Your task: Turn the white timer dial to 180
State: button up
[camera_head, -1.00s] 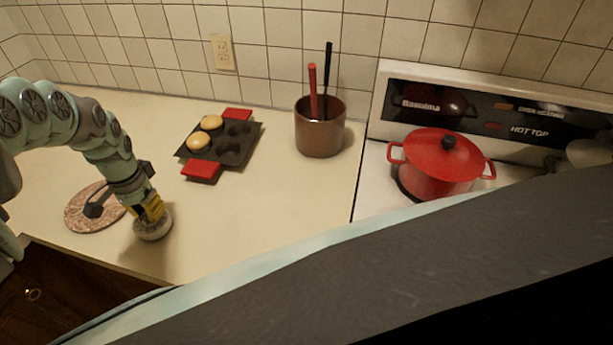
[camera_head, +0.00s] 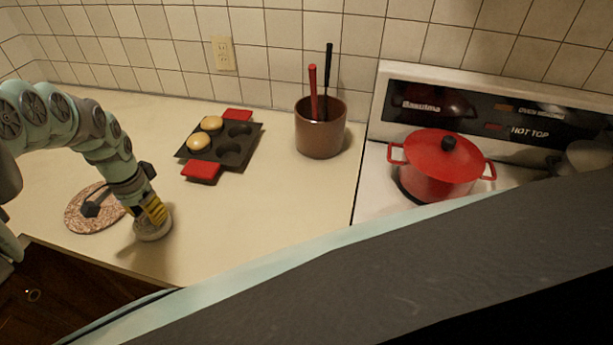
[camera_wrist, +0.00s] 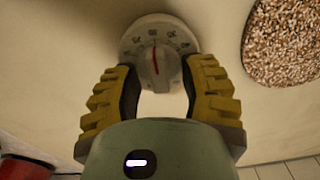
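The white timer dial (camera_head: 152,234) sits on the counter near its front edge, below my gripper (camera_head: 149,214). In the wrist view the dial (camera_wrist: 155,32) has dark marks around its face and a red pointer line running nearly straight up the picture. My gripper (camera_wrist: 161,68) has one yellow ribbed finger on each side of the dial's raised middle. The fingertips are apart with the dial between them. I cannot tell whether the pads press on it. The fingers cover parts of the dial's left and right sides.
A round speckled mat (camera_head: 92,219) lies just left of the dial. A dark muffin tray (camera_head: 226,147) with red handles, a brown utensil pot (camera_head: 319,142) and a red pot (camera_head: 438,170) on the stove stand farther away. The counter right of the dial is clear.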

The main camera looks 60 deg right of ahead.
jog(key=shift+r, duration=0.1)
notch_tip(320, 180, up, 4)
jog(key=shift+w+r, duration=0.1)
jog(key=shift+r, duration=0.15)
jog(key=shift+s+r, duration=0.2)
jog(key=shift+r, duration=0.6)
jog(key=shift+d+r, duration=0.1)
jog(key=shift+r, duration=0.5)
